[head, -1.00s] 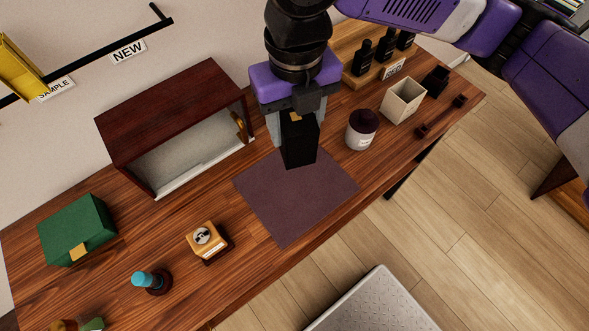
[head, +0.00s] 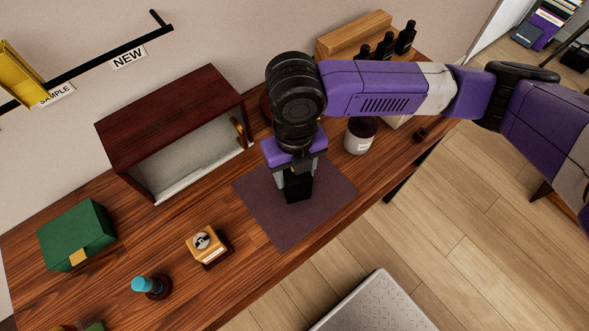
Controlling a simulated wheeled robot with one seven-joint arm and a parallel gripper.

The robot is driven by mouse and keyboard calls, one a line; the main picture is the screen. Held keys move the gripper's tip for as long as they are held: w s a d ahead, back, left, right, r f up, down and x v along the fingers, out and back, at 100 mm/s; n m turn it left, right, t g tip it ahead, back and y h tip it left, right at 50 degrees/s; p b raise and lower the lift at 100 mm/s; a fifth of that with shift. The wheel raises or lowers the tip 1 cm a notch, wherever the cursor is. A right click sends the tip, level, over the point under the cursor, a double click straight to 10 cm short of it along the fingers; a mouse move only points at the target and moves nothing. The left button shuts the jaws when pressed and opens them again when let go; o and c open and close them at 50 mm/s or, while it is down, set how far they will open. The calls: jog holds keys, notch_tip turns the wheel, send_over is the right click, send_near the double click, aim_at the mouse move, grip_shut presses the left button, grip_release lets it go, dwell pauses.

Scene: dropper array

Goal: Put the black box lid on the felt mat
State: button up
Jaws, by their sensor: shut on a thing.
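The black box lid (head: 298,190) is between the fingers of my gripper (head: 295,178), which is shut on it. My gripper points down over the middle of the felt mat (head: 270,216), a flat dark purple square on the wooden table. The lid's lower end is at or just above the mat; I cannot tell whether it touches. My fingers and wrist hide the upper part of the lid.
A dark wooden cabinet (head: 170,120) with an open front stands left of the mat. A white jar with a dark lid (head: 360,136) stands to the right. A small wooden block (head: 206,243) lies to the lower left. Black bottles (head: 385,45) stand at the back right, partly behind my arm.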

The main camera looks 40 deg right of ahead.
jog(key=shift+f, duration=0.2)
jog(key=o, duration=1.6)
jog(key=shift+c, duration=0.2)
jog(key=shift+r, duration=0.2)
notch_tip(320, 180, up, 12)
jog(key=shift+r, duration=0.1)
jog(key=shift+a, duration=0.1)
